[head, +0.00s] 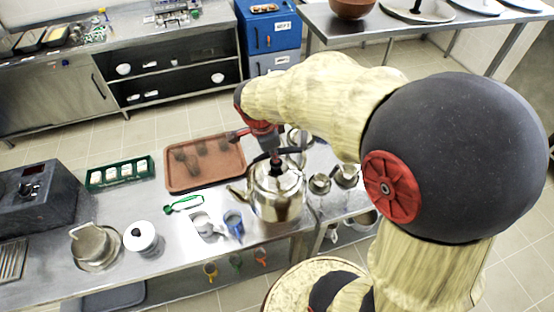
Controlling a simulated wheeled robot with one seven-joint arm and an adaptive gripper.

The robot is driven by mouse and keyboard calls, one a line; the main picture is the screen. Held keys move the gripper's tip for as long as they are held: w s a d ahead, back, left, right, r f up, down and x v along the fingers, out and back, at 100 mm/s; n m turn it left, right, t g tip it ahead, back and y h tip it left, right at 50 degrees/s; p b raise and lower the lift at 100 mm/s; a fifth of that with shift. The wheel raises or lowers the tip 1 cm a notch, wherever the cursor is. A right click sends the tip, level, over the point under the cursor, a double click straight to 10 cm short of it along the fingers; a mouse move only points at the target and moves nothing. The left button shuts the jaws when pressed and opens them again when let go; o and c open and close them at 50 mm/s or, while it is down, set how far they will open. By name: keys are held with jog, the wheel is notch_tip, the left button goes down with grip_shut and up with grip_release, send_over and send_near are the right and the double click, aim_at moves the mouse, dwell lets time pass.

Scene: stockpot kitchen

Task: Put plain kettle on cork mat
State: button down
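A shiny steel kettle (278,197) with a spout to the left and a dark lid knob stands upright on the steel counter in the head view. It looks plain. I cannot make out a cork mat for certain. A flat reddish-brown tray or mat (182,183) with several dark, tumbler-like shapes lies behind and left of the kettle.
Small metal jugs (320,184) stand right of the kettle. A green box (120,172) lies behind. Counter space is limited near the kettle.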

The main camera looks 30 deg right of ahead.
jog(key=w+f, duration=0.2)
jog(key=w+d+f, duration=0.1)
jog(key=w+f, duration=0.3)
jog(key=shift+d+f, duration=0.1)
jog(key=shift+d, duration=0.3)
jog(key=shift+f+p, duration=0.45)
jog(key=shift+f, duration=1.2)
jog(key=c, duration=2.2)
grip_release()
jog(key=shift+s+f, duration=0.1)
jog(key=shift+f, duration=0.05)
jog(key=o, duration=0.5)
